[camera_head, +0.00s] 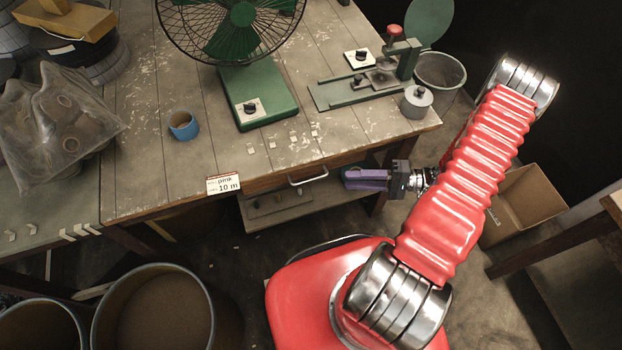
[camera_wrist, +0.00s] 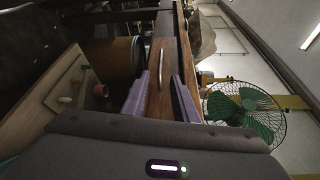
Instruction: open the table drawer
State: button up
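The wooden table (camera_head: 225,150) has a drawer (camera_head: 338,164) under its right front edge. The drawer has a curved metal handle (camera_head: 308,179) and looks shut. My gripper (camera_head: 347,179) is to the right of the handle, apart from it, with its purple fingers pointing left. In the wrist view, my two purple fingers (camera_wrist: 161,78) are spread apart with nothing between them. The handle (camera_wrist: 160,69) shows ahead, between and just beyond the fingertips, in front of the brown wooden drawer front (camera_wrist: 167,95).
A lower shelf (camera_head: 265,215) sticks out below the drawer. A green fan (camera_head: 255,95), a blue cup (camera_head: 183,125) and a green device (camera_head: 365,85) stand on the table. Large bins (camera_head: 160,310) stand at lower left, and an open cardboard box (camera_head: 525,200) is at right.

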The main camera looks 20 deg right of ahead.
aim_at(311, 180)
jog(key=x, duration=1.3)
jog(key=shift+a, duration=0.1)
grip_shut()
jog(key=shift+f, duration=0.1)
dwell(1.2)
